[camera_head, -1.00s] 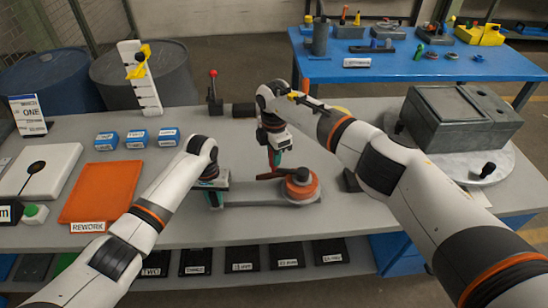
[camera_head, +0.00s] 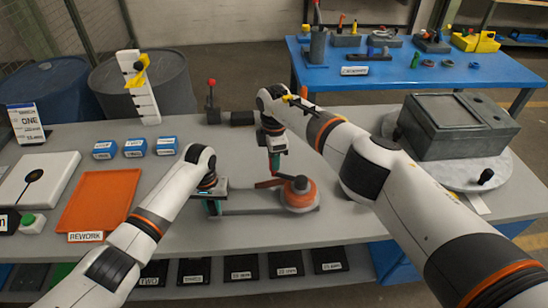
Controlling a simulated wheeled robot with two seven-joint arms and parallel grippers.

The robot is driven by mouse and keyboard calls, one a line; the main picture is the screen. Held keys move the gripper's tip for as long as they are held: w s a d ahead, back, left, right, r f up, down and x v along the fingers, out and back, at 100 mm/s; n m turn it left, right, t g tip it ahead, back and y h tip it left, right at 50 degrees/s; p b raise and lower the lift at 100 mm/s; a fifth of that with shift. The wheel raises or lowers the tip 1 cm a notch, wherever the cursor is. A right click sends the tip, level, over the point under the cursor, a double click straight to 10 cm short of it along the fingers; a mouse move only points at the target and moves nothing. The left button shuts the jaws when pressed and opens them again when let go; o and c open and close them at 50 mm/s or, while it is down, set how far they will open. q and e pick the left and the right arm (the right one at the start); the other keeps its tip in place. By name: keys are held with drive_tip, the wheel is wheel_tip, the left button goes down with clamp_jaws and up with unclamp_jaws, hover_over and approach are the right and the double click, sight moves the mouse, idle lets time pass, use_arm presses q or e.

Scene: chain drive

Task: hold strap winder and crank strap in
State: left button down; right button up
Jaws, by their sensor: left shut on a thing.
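The strap winder lies on the grey bench, with a flat grey bar (camera_head: 250,211) at left and an orange drum (camera_head: 299,197) with a dark hub at right. A red crank arm (camera_head: 268,184) reaches left from near the hub. My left gripper (camera_head: 213,208) is shut on the left end of the winder, and its fingers hide that end. My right gripper (camera_head: 275,165) points down over the crank arm's outer part, left of and behind the drum. A red part shows at its fingertips; whether the fingers are closed on it is too small to tell. No strap can be made out clearly.
An orange rework mat (camera_head: 98,200) and small blue boxes (camera_head: 134,148) lie to the left. A grey machine (camera_head: 459,125) stands on a round plate at right. A red-knobbed lever (camera_head: 212,102) stands behind. Bare bench surrounds the winder's front.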

drive_tip(key=shift+o, duration=1)
wheel_tip(320, 180, up, 12)
drive_tip(key=shift+f, duration=0.1)
